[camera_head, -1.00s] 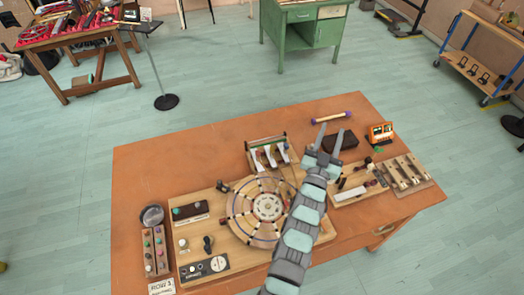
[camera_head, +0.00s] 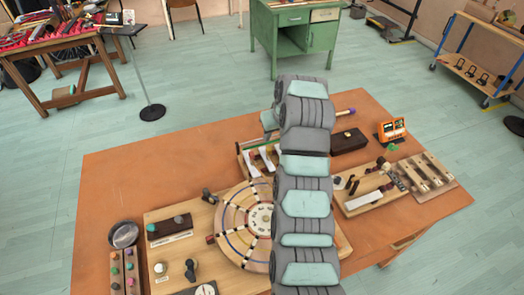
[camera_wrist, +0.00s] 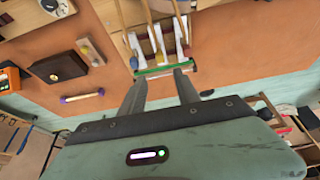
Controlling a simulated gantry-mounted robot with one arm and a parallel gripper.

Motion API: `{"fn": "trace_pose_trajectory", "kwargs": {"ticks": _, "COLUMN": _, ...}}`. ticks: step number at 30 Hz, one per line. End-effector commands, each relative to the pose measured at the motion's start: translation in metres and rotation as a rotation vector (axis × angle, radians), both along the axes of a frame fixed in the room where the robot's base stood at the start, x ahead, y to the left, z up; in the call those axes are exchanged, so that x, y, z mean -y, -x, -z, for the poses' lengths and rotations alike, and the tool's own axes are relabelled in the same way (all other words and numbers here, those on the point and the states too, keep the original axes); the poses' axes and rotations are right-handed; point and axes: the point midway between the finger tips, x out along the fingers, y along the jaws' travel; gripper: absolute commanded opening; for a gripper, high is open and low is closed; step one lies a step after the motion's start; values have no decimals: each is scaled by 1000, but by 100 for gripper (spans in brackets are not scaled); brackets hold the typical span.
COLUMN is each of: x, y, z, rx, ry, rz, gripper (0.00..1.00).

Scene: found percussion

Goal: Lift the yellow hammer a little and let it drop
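A small rack with several white levers (camera_head: 267,160) and a wooden frame stands at the back of the orange-brown table, partly hidden by my arm. In the wrist view, the rack (camera_wrist: 163,70) shows a green front bar, white levers and light wooden rods. In the head view, my arm hides most of the gripper.
A round striped wooden disc (camera_head: 240,222) sits left of my arm. A dark box (camera_head: 348,141), a purple-ended stick (camera_wrist: 82,96), an orange device (camera_head: 392,129) and wooden boards (camera_head: 428,175) lie to the right. The table's left part is bare.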

Motion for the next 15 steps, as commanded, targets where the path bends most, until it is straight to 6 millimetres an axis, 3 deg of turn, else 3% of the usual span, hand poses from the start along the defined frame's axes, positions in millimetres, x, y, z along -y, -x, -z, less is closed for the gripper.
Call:
{"fn": "trace_pose_trajectory", "kwargs": {"ticks": 5, "x": -1, "y": 1, "z": 10, "rx": -21, "ry": 6, "rz": -7, "gripper": 38}}
{"fn": "trace_pose_trajectory", "kwargs": {"ticks": 15, "x": -8, "y": -18, "z": 60, "rx": -20, "ry": 7, "rz": -5, "gripper": 38}}
